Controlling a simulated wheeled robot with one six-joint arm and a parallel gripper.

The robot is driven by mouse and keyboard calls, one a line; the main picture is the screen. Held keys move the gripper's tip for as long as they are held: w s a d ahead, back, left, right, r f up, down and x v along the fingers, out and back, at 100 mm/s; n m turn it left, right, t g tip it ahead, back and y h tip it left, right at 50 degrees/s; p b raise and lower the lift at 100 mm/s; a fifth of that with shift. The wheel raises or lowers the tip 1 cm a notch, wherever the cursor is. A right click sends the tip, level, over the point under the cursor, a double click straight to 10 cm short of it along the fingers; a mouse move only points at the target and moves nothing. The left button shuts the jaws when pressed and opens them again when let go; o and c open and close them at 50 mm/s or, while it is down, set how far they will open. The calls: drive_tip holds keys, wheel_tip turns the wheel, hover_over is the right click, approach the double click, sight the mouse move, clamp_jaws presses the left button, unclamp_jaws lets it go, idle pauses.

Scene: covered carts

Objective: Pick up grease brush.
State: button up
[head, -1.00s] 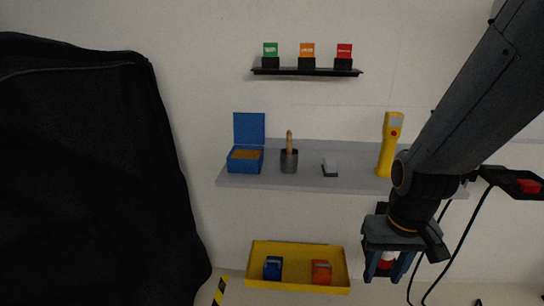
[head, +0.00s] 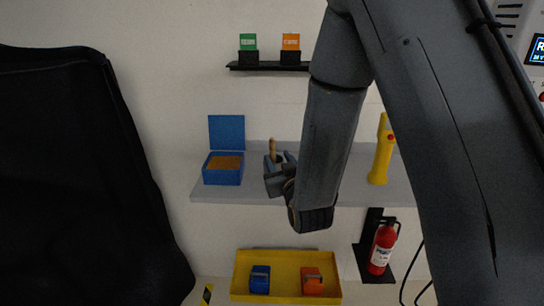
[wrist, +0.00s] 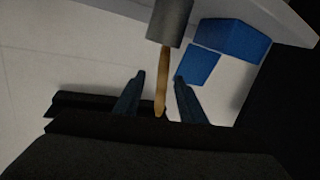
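The grease brush stands in a grey cup (wrist: 172,22), with its wooden handle (wrist: 161,82) sticking out. In the head view the top of the handle (head: 273,148) shows just above my gripper (head: 279,170), which hides the cup. The wrist view is turned over, so the handle points down there. My gripper (wrist: 160,78) is open, with one finger on each side of the handle and a visible gap to both. The brush's bristles are hidden inside the cup.
On the grey shelf (head: 225,194), an open blue box (head: 222,177) stands left of my gripper and a yellow flashlight (head: 381,160) to the right. A yellow tray (head: 287,295) lies below, near a fire extinguisher (head: 383,246). A black-covered cart (head: 75,180) fills the left.

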sight(273, 152)
drive_tip(key=shift+w+a+r+t, duration=0.3)
drive_tip(key=shift+w+a+r, duration=0.05)
drive_tip(key=shift+w, duration=0.05)
drive_tip(key=shift+p+x, duration=0.55)
drive_tip(key=shift+x, duration=0.6)
drive_tip(key=shift+p+x, duration=1.2)
drive_tip(key=shift+x, duration=1.35)
drive_tip(key=shift+a+r, duration=0.1)
drive_tip(key=shift+a, duration=0.05)
clamp_jaws()
